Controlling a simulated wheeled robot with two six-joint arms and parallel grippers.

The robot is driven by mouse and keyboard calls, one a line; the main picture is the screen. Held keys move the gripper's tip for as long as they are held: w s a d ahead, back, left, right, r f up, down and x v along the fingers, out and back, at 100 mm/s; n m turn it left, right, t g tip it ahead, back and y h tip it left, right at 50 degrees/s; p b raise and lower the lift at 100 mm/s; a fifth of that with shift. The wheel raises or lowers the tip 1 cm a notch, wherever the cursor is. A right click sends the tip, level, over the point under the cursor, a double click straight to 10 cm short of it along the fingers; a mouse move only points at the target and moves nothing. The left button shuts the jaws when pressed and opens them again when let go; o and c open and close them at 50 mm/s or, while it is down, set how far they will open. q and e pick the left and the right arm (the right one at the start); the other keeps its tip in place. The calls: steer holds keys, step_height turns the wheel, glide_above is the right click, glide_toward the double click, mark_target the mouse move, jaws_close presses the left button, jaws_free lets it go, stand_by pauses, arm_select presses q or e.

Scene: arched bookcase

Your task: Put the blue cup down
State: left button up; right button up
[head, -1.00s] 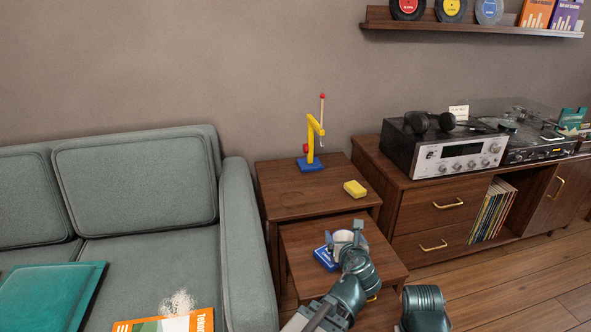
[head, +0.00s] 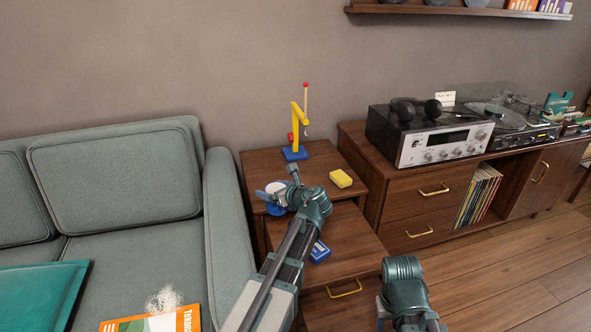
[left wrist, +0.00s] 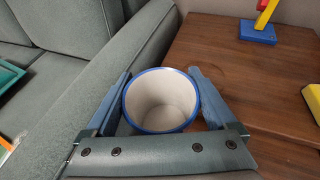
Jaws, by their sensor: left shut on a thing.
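The blue cup (head: 273,188), with a pale inside and a blue rim, is at the left front part of the upper side table (head: 262,162). My left gripper (head: 285,194) is shut on it. In the left wrist view the cup (left wrist: 162,100) stands upright between the two fingers (left wrist: 163,103), its mouth facing the camera, and looks empty. It is close to the sofa arm. Its base is hidden, so I cannot tell whether it touches the table top. My right gripper is not in view; only part of my right arm shows at the bottom.
A yellow and red crane-like toy on a blue base (head: 295,153) stands at the back of the upper table. A yellow block (head: 341,178) lies at its right. A blue box (head: 319,252) is on the lower table (head: 350,243). The sofa arm (head: 232,230) borders the left side.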

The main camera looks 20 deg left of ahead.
arm_select(q)
steer(key=w+a+f+b, duration=0.1)
steer(key=w, duration=0.4)
steer(key=w+a+f+b, duration=0.2)
steer(key=w, duration=0.3)
steer(key=w+a+f+b, duration=0.2)
steer(key=w, duration=0.3)
steer(key=shift+a+f, duration=0.15)
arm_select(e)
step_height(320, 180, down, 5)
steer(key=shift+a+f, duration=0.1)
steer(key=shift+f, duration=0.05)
